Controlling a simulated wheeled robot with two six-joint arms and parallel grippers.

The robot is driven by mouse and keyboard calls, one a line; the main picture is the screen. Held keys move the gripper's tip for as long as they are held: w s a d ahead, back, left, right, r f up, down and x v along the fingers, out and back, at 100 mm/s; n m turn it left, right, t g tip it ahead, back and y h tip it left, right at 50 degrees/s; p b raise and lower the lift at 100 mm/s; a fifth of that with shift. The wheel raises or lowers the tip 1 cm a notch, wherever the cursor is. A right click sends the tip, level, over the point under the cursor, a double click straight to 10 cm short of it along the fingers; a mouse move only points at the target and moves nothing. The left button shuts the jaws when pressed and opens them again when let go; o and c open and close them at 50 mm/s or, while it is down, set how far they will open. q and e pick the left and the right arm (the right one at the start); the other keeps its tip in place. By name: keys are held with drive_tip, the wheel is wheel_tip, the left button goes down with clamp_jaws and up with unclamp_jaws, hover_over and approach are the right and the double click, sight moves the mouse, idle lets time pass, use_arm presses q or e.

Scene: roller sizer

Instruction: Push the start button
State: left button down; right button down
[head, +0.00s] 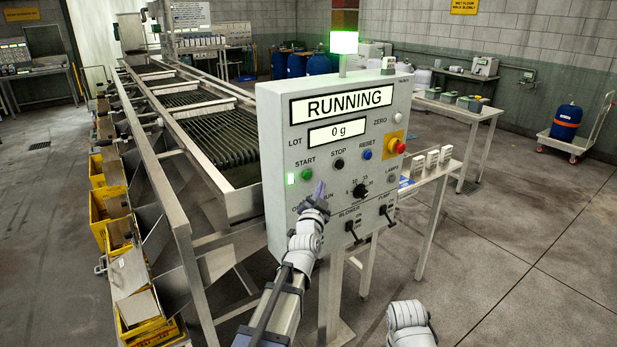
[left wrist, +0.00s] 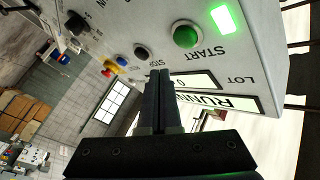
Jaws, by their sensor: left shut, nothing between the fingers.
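The green start button (head: 306,174) is on the grey control panel (head: 275,130), under the word START. It also shows in the left wrist view (left wrist: 186,36), with a lit green indicator (left wrist: 223,19) beside it. My left gripper (head: 320,189) is shut and empty in front of the panel, below and right of the start button in the head view. In the left wrist view its fingers (left wrist: 160,73) are together, apart from the button. My right gripper is not visible; only part of that arm shows.
The black stop button (head: 338,164) and blue reset button (head: 366,155) sit beside start. A red emergency knob (head: 400,147), a black dial (head: 360,190) and two levers are on the panel. The roller machine (head: 240,200) stands behind left.

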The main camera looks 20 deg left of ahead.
use_arm(q)
drive_tip(key=shift+s+d, duration=0.5)
drive_tip(key=shift+d, duration=0.1)
idle(0.3)
drive_tip(key=s+d+f+m+g+h, duration=0.1)
drive_tip(key=s+d+f+g+h, duration=0.2)
drive_tip(key=s+d+f+g, duration=0.45)
drive_tip(key=s+d+f+g+h, duration=0.25)
drive_tip(key=s+d+f, duration=0.25)
drive_tip(key=d+f, duration=0.55)
drive_tip(key=s+a+f+n+g+y, duration=0.1)
drive_tip(key=s+g, duration=0.4)
drive_tip(key=s, duration=0.5)
drive_tip(key=s+a+f+n+g+y, duration=0.1)
drive_tip(key=s+f+n+g+y, duration=0.1)
drive_tip(key=s+f, duration=0.4)
drive_tip(key=s+g+y, duration=0.1)
drive_tip(key=s+g, duration=0.1)
drive_tip(key=s, duration=0.3)
drive_tip(key=shift+s+g, duration=0.3)
drive_tip(key=shift+g, duration=0.1)
